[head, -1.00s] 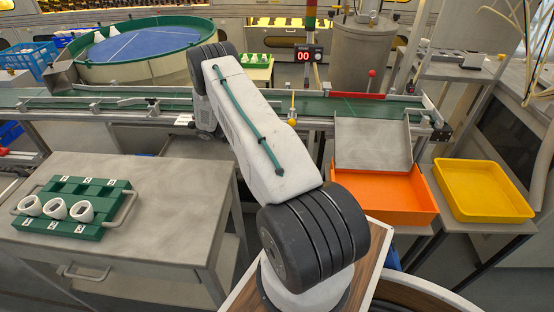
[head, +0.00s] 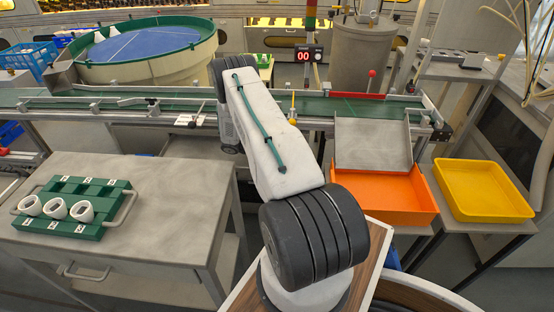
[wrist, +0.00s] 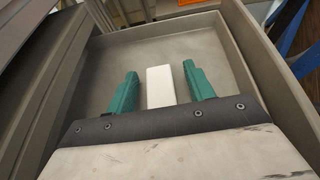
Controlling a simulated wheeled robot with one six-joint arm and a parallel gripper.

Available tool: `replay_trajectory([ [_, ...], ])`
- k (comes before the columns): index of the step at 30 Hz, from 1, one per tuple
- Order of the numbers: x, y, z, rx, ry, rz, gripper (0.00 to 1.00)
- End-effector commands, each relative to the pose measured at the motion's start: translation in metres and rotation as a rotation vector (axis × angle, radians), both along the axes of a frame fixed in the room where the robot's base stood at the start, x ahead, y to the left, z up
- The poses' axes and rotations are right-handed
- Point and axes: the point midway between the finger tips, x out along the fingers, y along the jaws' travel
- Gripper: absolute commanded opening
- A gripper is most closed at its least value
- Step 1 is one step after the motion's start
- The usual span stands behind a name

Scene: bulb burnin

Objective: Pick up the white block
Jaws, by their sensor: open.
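The white block (wrist: 160,86) shows in the wrist view as a plain oblong in a grey-walled tray or trough (wrist: 110,62). My gripper (wrist: 160,82) has two green fingers, one on each side of the block. The fingers are open, with a visible gap between each finger and the block. I cannot tell from this view how far above the tray floor the fingertips are. In the head view my arm reaches toward the conveyor, and its gripper and the white block are hidden.
A green rack (head: 104,190) with several white sockets stands on the left table (head: 170,235). An orange bin (head: 385,200) and a yellow tray (head: 485,190) are at right. A green conveyor (head: 350,107) crosses behind. Tray walls flank my gripper.

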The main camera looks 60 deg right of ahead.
Motion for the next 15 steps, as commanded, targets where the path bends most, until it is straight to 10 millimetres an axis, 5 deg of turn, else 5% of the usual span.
replay_trajectory([
  [2,0.0003,0.0,0.0002,0.0,0.0,0.0,0.53],
  [8,0.0004,0.0,0.0004,0.0,0.0,0.0,0.05],
  [15,0.0006,0.0,0.0008,-0.001,0.0,0.0,0.05],
])
